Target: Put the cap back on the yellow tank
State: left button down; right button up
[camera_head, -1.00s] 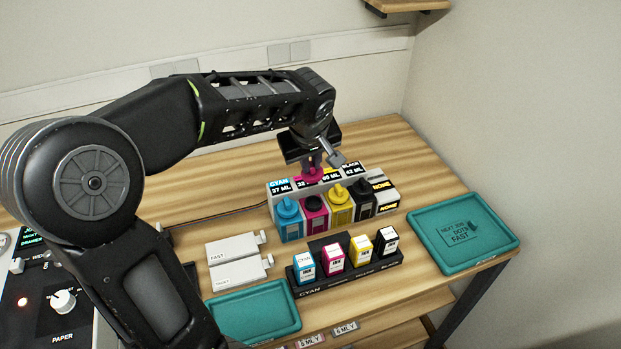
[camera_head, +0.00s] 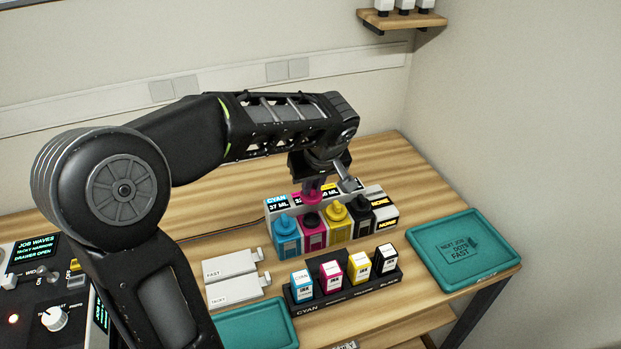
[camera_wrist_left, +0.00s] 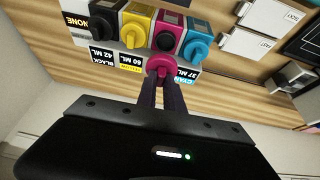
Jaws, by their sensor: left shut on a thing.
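My left gripper (camera_head: 316,184) is shut on a magenta cap (camera_head: 312,197), held above and behind the magenta tank. The cap also shows between the fingertips in the left wrist view (camera_wrist_left: 160,66). The yellow tank (camera_head: 339,232) stands third from the left in the tank row, with a yellow cap (camera_head: 337,211) on its top. The magenta tank (camera_head: 313,239) is directly left of it and shows a dark top without a coloured cap. The cyan tank (camera_head: 286,240) and black tank (camera_head: 361,222) wear caps. My right gripper is out of view.
Small ink cartridges stand in a black rack (camera_head: 345,291) in front of the tanks. Two white packs (camera_head: 232,265) lie left. A teal tray (camera_head: 428,248) sits at right, another (camera_head: 256,321) in front. The wood behind the tanks is clear.

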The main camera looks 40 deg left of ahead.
aim_at(314, 198)
pick_arm(q)
jog(key=shift+w+d+f, duration=0.15)
jog(key=shift+w, duration=0.05)
jog(key=shift+s, duration=0.2)
jog(key=shift+w+f, duration=0.1)
jog(key=shift+f, duration=0.1)
jog(key=shift+f+b, duration=0.65)
jog(key=shift+f, duration=0.65)
jog(key=shift+f+b, duration=0.65)
jog(key=shift+f, duration=0.3)
jog(key=shift+f+b, duration=0.75)
jog(key=shift+b, duration=0.15)
jog(key=shift+b, duration=0.65)
jog(key=shift+f+b, duration=0.15)
jog(key=shift+b, duration=0.65)
dwell(0.6)
